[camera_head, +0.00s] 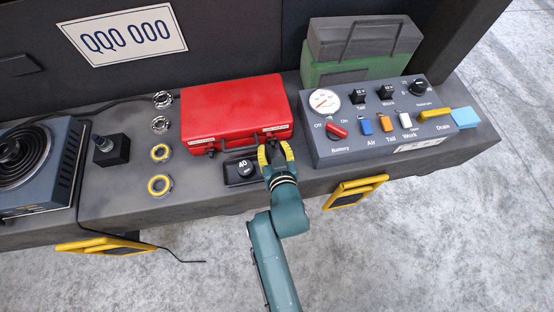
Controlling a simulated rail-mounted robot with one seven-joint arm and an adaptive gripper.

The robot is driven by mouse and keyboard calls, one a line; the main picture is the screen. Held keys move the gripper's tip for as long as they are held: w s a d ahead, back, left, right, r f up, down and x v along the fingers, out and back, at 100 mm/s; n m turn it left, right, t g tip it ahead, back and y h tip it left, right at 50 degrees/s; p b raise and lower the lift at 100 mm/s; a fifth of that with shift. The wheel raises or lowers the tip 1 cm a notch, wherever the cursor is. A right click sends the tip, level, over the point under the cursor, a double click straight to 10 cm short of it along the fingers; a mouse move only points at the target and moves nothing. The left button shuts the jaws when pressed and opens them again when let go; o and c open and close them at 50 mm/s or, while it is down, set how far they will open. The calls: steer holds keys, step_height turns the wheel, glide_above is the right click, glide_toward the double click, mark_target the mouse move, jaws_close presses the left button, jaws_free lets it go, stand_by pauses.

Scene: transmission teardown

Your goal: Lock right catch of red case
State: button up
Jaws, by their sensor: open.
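The red case (230,108) lies closed on the dark grey bench top, its front side facing me. Its left catch (209,151) shows on the front edge, and a dark handle sits between the catches. My gripper (275,150), with yellow fingers, is at the right part of the case's front edge. It is open and empty. The fingers cover most of the right catch, so whether it is locked cannot be told. Whether the fingers touch the case is also unclear.
Several ring parts (160,152) lie left of the case. A green box (358,68) stands behind the panel.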

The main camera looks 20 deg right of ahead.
steer(key=v, duration=0.9)
steer(key=shift+s, duration=0.1)
